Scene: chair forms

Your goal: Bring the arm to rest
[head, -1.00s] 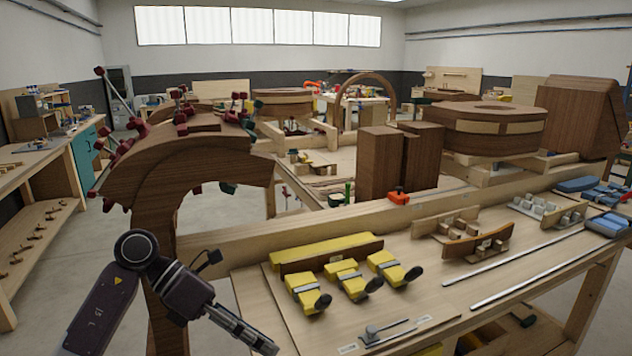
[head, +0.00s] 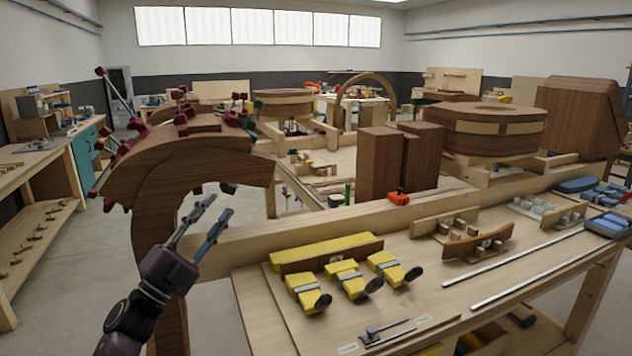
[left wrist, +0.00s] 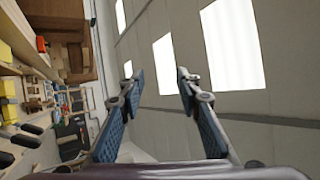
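My left gripper (head: 211,222) is raised at the lower left of the head view, its fingers pointing up and to the right. It is in front of the curved dark wood form (head: 155,230) and near the left end of the bench's wooden rail. In the left wrist view its two blue-padded fingers (left wrist: 156,88) stand apart with nothing between them. Beyond them are the wall and bright windows. My right gripper is not in view.
A workbench (head: 255,310) fills the right side, holding yellow-handled tools (head: 345,280), a wooden block with a curved face (head: 479,243) and long metal rods (head: 530,268). Red clamps (head: 180,118) stick out from the curved form. Open floor (head: 100,245) lies at the left.

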